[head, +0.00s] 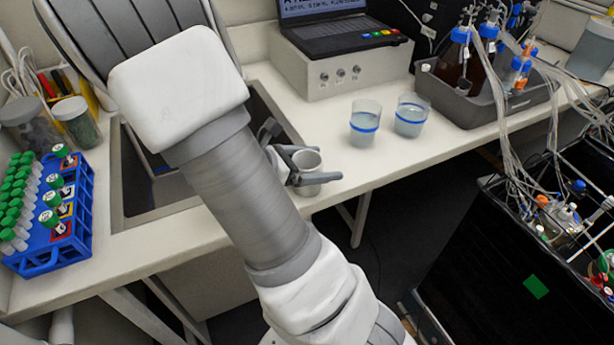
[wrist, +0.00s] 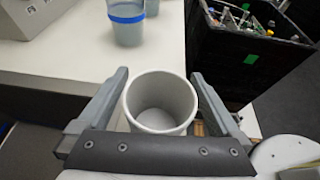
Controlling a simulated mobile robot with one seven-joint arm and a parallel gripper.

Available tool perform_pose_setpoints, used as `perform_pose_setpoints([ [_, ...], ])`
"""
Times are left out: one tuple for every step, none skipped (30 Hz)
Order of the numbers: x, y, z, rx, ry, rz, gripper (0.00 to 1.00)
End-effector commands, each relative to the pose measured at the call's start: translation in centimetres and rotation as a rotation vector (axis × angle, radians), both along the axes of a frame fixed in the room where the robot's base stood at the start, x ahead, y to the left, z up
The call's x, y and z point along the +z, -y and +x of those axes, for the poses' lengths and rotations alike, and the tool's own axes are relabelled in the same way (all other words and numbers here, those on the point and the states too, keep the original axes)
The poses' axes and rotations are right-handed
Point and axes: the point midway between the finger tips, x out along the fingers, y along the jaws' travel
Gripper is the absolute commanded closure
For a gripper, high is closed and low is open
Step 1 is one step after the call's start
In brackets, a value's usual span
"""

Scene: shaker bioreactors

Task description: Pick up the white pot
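The white pot (head: 309,163) is a small open-topped cup near the front edge of the bench. It also shows in the wrist view (wrist: 160,101), upright and empty, seen from above. My gripper (head: 312,165) is around it, with one dark grey finger on each side. In the wrist view the fingers (wrist: 160,73) are spread wide and flank the pot closely; whether either touches it is hard to tell. The pot's base is hidden in the wrist view.
Two clear cups with blue bands (head: 365,122) (head: 411,114) stand behind and right. A sink (head: 118,190) and a blue tube rack (head: 70,235) are to the left. A laptop stands on a white box (head: 340,72). A black crate (head: 460,265) of bottles is at right.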

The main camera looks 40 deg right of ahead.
Motion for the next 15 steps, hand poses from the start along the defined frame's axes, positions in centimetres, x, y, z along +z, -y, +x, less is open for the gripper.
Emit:
perform_pose_setpoints([
  [0.02,-0.01,0.01,0.0,0.0,0.0,0.07],
  [0.02,-0.02,0.01,0.0,0.0,0.0,0.13],
  [0.02,-0.02,0.01,0.0,0.0,0.0,0.2],
  [0.02,-0.03,0.02,0.0,0.0,0.0,0.25],
  [0.02,-0.03,0.02,0.0,0.001,0.0,0.31],
  [0.02,-0.03,0.02,0.0,0.001,0.0,0.38],
  [0.02,-0.03,0.02,0.0,0.001,0.0,0.43],
  [0.02,-0.04,0.03,0.0,0.001,0.0,0.49],
  [0.02,-0.04,0.02,0.0,0.001,0.0,0.56],
  [0.02,-0.04,0.02,0.0,0.001,0.0,0.61],
  [0.02,-0.04,0.03,0.0,0.001,0.0,0.67],
  [0.02,-0.04,0.03,0.0,0.001,0.0,0.74],
  [0.03,-0.04,0.03,0.0,0.001,0.0,0.76],
  [0.03,-0.04,0.03,0.0,0.001,0.0,0.76],
  [0.03,-0.04,0.03,0.0,0.001,0.0,0.76],
])
